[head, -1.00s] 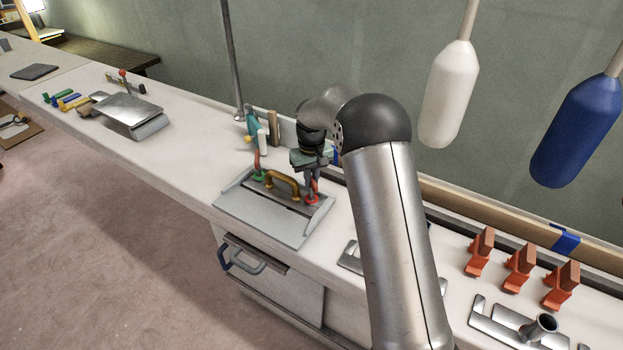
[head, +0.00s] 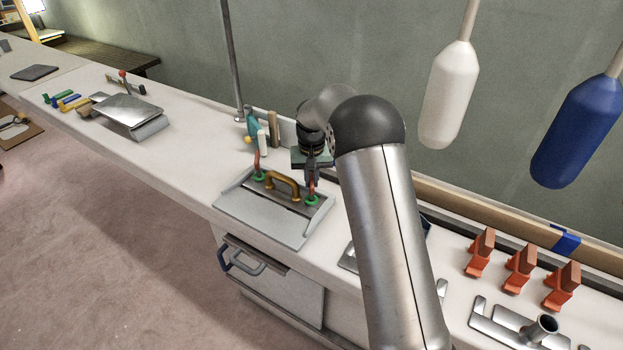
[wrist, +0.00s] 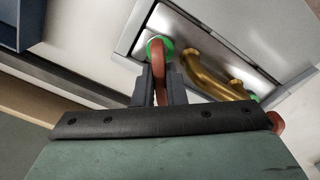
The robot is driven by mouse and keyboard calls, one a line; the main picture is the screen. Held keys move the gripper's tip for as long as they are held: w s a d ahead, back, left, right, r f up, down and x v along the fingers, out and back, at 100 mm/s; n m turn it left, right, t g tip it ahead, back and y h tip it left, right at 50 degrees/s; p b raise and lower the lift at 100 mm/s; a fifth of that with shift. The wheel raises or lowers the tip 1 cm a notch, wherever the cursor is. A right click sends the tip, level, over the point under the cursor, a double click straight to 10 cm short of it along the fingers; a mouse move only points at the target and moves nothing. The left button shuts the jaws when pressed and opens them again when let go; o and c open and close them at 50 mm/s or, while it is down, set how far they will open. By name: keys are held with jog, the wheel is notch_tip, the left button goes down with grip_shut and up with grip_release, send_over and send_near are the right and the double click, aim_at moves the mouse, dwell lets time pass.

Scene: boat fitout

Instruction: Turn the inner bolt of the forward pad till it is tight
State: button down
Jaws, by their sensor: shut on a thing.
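A grey panel (head: 262,222) lies on the white counter, with a brass handle (head: 284,181) across its middle. A red bent bolt handle (head: 257,160) stands in a green ring at the brass handle's left. Another red bolt handle (wrist: 161,85) stands at its right, in a green ring (head: 311,200) that also shows in the wrist view (wrist: 160,45). My gripper (head: 312,180) is over this right handle. In the wrist view my gripper (wrist: 160,75) has a dark finger on each side of the red handle and is shut on it. Its upper part is hidden.
A teal bottle (head: 252,125) and a white cylinder (head: 263,142) stand behind the panel. Red clamps (head: 519,262) and metal fittings lie at the right. A white float (head: 447,95) and a blue float (head: 577,130) hang above.

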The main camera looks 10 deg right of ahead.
jog(key=shift+w+r, duration=0.15)
jog(key=shift+r, duration=0.15)
jog(key=c, duration=1.5)
grip_release()
jog(key=shift+c, duration=0.2)
jog(key=shift+o, duration=0.3)
jog(key=shift+f, duration=0.1)
notch_tip(320, 180, up, 17)
jog(key=shift+r, duration=0.2)
jog(key=shift+s, duration=0.2)
